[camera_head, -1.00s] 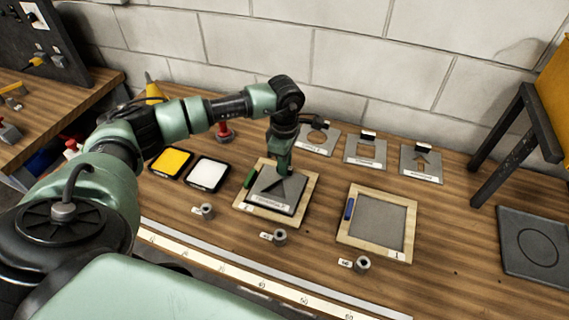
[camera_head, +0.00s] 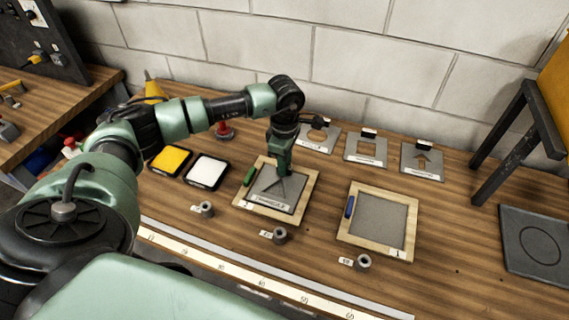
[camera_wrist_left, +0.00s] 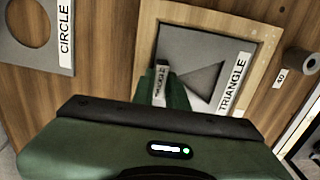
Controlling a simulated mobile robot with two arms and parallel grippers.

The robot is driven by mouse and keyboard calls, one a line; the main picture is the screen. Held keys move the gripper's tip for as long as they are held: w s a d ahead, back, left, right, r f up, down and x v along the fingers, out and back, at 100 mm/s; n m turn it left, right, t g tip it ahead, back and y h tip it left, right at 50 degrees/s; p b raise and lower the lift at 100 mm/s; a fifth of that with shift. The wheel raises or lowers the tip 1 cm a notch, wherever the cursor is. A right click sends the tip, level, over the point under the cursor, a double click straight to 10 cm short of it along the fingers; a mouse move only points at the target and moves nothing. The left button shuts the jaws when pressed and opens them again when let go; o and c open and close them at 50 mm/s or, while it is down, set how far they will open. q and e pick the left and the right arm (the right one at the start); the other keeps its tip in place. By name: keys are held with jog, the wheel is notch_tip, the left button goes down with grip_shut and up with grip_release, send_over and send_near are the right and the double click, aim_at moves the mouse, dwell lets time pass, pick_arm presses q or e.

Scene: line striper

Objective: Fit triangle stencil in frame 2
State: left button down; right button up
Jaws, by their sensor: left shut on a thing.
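The triangle stencil (camera_head: 296,186) is a grey square plate with a triangular cut-out and a label. In the head view it lies flat within the wooden frame with a green marker (camera_head: 312,188), left of the other frame. The wrist view shows the stencil (camera_wrist_left: 188,42) with wood of the frame (camera_wrist_left: 212,19) around its visible edges. My left gripper (camera_head: 283,170) points down at the stencil's back edge, shut on its small labelled tab (camera_wrist_left: 161,84). The gripper body hides part of the stencil and frame in the wrist view. My right gripper is not in view.
A second wooden frame (camera_head: 412,215) with a blue marker stands empty to the right. Circle (camera_head: 322,136), square (camera_head: 366,148) and arrow (camera_head: 422,163) stencils lie along the wall. Yellow (camera_head: 171,160) and white (camera_head: 207,172) pads are at left. A ruler (camera_head: 230,275) runs in front.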

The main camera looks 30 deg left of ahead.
pick_arm(q)
jog(key=shift+f+b, duration=0.25)
jog(key=shift+b, duration=0.2)
dwell(0.6)
jog(key=shift+s, duration=0.1)
jog(key=c, duration=1.3)
grip_release()
jog(key=shift+c, duration=0.2)
jog(key=shift+o, duration=0.3)
jog(key=shift+r, duration=0.1)
jog(key=shift+r+p, duration=2.3)
jog(key=shift+r, duration=1.7)
jog(key=shift+f, duration=0.15)
